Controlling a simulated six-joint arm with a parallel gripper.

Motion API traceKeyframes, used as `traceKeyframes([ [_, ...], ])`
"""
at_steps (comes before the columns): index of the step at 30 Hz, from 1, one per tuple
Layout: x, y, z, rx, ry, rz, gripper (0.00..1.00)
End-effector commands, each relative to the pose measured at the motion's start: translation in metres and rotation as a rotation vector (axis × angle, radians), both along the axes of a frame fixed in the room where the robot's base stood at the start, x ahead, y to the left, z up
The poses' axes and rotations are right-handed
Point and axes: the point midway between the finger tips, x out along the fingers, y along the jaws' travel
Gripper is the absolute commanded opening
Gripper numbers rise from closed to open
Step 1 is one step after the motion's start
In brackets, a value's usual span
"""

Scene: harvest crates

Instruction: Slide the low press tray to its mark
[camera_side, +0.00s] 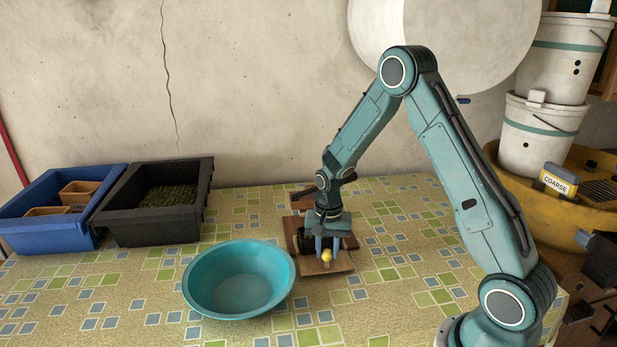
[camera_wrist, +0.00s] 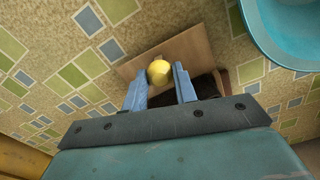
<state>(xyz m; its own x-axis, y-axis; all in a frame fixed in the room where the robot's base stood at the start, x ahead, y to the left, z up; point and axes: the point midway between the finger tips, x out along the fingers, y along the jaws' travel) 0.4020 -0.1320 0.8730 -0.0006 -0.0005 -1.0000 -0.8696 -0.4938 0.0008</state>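A low wooden board, seemingly the press tray, lies on the patterned tabletop under my gripper; its flat brown front part (camera_side: 338,268) shows in the side view, and its board (camera_wrist: 192,46) in the wrist view. A small round yellow thing (camera_side: 327,256) is at the board; it also shows in the wrist view (camera_wrist: 158,72). My gripper (camera_side: 327,250) points down over it. In the wrist view its two blue-grey fingers (camera_wrist: 158,84) stand apart, with the yellow thing near their tips and clear gaps beside it. A dark part behind is mostly hidden. I cannot make out a mark.
A teal bowl (camera_side: 190,290) stands close to the left of the board; its rim shows in the wrist view (camera_wrist: 262,40). A black crate (camera_side: 150,232) of green produce and a blue crate (camera_side: 50,238) stand at the back left. The front left tabletop is clear.

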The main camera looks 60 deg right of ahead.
Motion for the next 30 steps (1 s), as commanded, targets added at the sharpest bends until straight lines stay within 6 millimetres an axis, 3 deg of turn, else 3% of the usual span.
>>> traceKeyframes([
  [30, 0.016, -0.016, 0.0, -0.001, -0.002, 0.0, 0.05],
])
